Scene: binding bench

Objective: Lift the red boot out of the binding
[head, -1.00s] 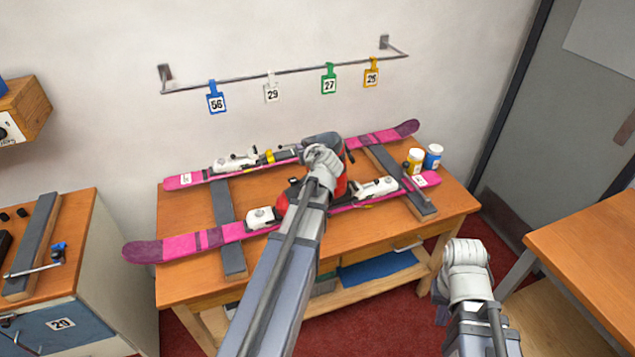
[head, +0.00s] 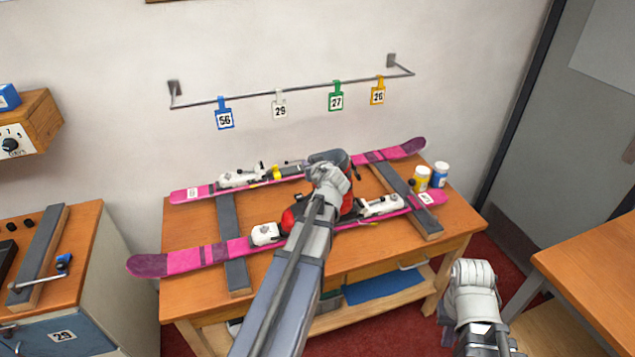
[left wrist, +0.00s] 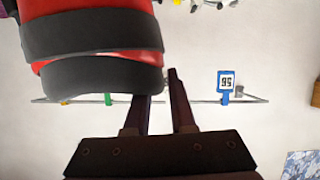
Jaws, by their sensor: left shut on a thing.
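The red boot (head: 347,196) stands over the near pink ski (head: 205,258), between the white toe piece (head: 266,234) and the white heel piece (head: 381,205). Its dark cuff shows behind my wrist. My arm hides the boot's middle and sole, so I cannot tell whether it still sits in the binding. My left gripper (head: 330,172) is at the cuff and shut on the boot. In the left wrist view the red boot (left wrist: 92,25) with its dark bands fills the upper left, against the dark fingers (left wrist: 155,100). My right gripper (head: 472,275) hangs off the bench's front right, its fingers hidden.
The far ski (head: 405,149) lies behind on dark supports (head: 233,262). A yellow jar (head: 421,178) and a blue jar (head: 441,174) stand at the right. A rail with number tags (head: 225,120) runs along the wall. Another table (head: 590,270) stands at the right.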

